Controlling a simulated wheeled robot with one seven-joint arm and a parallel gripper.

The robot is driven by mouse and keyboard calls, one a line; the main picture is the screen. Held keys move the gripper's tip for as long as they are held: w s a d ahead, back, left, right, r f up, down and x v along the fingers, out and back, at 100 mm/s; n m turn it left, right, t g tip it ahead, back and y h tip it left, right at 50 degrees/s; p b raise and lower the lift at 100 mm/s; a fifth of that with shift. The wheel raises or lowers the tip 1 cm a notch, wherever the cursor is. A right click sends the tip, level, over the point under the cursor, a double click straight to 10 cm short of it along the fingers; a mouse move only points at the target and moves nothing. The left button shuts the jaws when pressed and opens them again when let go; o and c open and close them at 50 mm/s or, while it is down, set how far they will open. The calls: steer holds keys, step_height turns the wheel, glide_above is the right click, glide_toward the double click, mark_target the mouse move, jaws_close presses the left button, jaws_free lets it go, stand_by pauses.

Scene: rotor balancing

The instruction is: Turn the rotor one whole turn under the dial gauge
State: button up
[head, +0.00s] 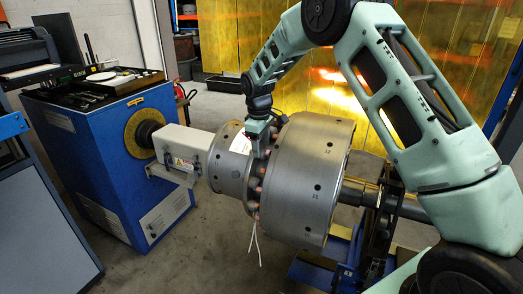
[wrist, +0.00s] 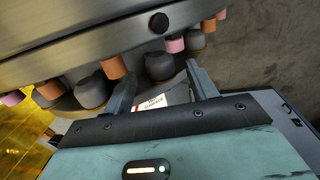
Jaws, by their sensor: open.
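The steel rotor (head: 312,175) lies horizontal on its shaft, a wide drum joined to a narrower drum (head: 230,165) on its left. Pink, orange and dark grey stubs ring the gap between the drums. My gripper (head: 258,150) is at this ring, on the near upper side. In the wrist view my gripper (wrist: 161,70) is open. A dark grey stub (wrist: 160,65) shows at the opening between the fingertips; I cannot tell whether they touch it. A white label (wrist: 151,103) shows behind the fingers. I cannot make out a dial gauge in either view.
A blue drive cabinet (head: 105,170) with a yellow-ringed spindle stands at the left, with loose tools on top. A blue stand (head: 322,272) is below the shaft at the right. White wires (head: 255,245) hang under the rotor. The floor at the front left is clear.

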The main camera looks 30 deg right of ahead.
steer(key=shift+w+d+f, duration=0.1)
steer(key=shift+d+f, duration=0.05)
steer(key=shift+f, duration=1.25)
steer(key=shift+c, duration=0.3)
